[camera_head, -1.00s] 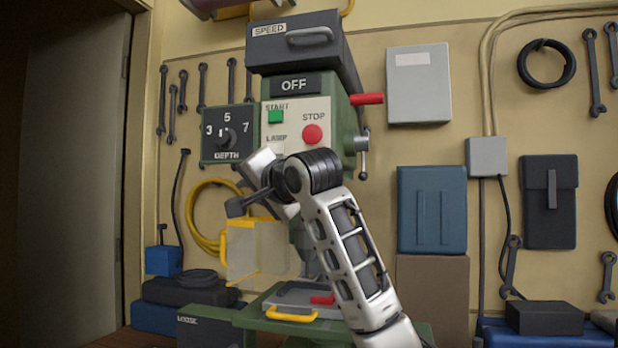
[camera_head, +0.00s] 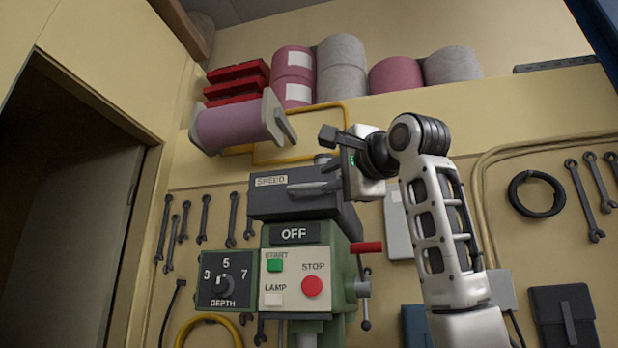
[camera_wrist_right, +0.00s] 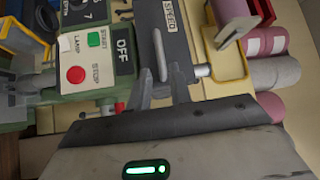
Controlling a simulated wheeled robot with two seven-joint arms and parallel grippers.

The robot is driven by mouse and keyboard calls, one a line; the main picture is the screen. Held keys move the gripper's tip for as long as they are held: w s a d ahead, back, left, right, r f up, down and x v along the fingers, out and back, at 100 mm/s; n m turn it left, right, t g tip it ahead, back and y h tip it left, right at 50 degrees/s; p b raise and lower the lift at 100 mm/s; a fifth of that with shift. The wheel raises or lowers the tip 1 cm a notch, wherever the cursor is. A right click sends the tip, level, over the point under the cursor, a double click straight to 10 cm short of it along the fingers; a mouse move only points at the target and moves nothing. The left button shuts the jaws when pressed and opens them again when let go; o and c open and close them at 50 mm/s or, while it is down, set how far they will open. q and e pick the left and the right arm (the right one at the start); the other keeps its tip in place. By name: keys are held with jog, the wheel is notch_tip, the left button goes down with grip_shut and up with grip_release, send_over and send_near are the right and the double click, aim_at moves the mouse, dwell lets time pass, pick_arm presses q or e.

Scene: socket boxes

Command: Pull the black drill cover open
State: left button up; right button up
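The black drill cover (camera_head: 300,202), labelled SPEED, sits shut on top of the green drill head. Its grey bar handle (camera_head: 315,189) faces me and also shows in the right wrist view (camera_wrist_right: 158,52). My right gripper (camera_wrist_right: 162,78) is raised at the cover's right end in the head view, with its hand partly in front of the cover's far right. In the wrist view its two fingers are apart, pointing at the cover. The near end of the handle lies between or just ahead of the fingertips. I cannot tell whether they touch. My left gripper is out of view.
Below the cover are the START, LAMP and STOP panel (camera_head: 295,282) and the depth dial (camera_head: 224,283). A red lever (camera_head: 366,247) sticks out to the right. A purple spool (camera_head: 229,125) hangs above left. A shelf holds several rolls (camera_head: 342,70).

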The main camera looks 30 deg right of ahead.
aim_at(310, 186)
jog(key=w+p, duration=0.1)
jog(key=w, duration=0.1)
jog(key=w+p, duration=0.1)
jog(key=w, duration=0.2)
jog(key=w+r+p, duration=0.1)
jog(key=w, duration=0.2)
jog(key=shift+w+d, duration=0.2)
jog(key=shift+d, duration=0.1)
grip_shut()
